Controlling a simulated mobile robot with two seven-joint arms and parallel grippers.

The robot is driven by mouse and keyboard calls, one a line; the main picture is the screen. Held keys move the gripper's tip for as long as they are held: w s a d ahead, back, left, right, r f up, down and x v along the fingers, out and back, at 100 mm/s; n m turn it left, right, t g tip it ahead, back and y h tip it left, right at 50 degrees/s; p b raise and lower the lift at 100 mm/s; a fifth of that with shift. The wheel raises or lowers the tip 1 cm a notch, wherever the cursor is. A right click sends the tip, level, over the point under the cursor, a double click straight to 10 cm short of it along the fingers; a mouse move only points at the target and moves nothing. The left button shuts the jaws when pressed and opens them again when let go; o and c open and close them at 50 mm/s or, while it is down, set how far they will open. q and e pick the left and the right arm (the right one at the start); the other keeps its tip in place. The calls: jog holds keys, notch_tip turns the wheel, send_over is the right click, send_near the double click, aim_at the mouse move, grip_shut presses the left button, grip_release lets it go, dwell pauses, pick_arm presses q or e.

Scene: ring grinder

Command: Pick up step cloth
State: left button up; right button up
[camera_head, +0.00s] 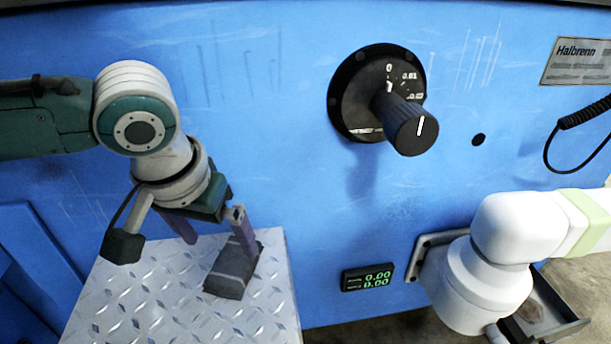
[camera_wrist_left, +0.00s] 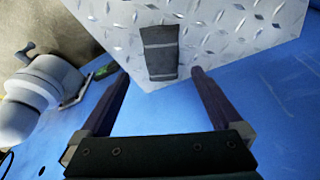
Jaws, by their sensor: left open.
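The step cloth (camera_head: 233,271) is a dark grey folded cloth with pale stripes. It lies on the bright metal tread-plate step (camera_head: 185,300) in the head view, near the step's back right part. My left gripper (camera_head: 221,246) is open above it, its two purple fingers pointing down and apart. In the left wrist view the cloth (camera_wrist_left: 160,52) lies beyond the open fingertips (camera_wrist_left: 160,76), between their lines. Nothing is between the fingers. The head view does not clearly show the gap between fingertips and cloth. My right gripper is not in view.
A blue machine panel (camera_head: 270,190) stands behind the step. It carries a black dial knob (camera_head: 405,125) and a small green readout (camera_head: 368,279). A white rounded elbow-like body (camera_head: 490,270) and a dark tray (camera_head: 545,312) are at the right. A black coiled cord (camera_head: 583,114) hangs above.

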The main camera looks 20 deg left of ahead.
aim_at(233, 259)
pick_arm(q)
jog(key=shift+b+x, duration=0.45)
jog(key=shift+x, duration=0.75)
jog(key=b+x, duration=0.4)
jog(key=x, duration=0.1)
jog(key=shift+w+a, duration=0.1)
jog(key=shift+w, duration=0.15)
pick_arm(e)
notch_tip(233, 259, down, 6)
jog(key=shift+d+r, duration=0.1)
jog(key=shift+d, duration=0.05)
pick_arm(q)
jog(key=shift+c, duration=0.5)
jog(key=c, duration=1.2)
jog(key=shift+r+p, duration=5.15)
jog(key=shift+r, duration=4.9)
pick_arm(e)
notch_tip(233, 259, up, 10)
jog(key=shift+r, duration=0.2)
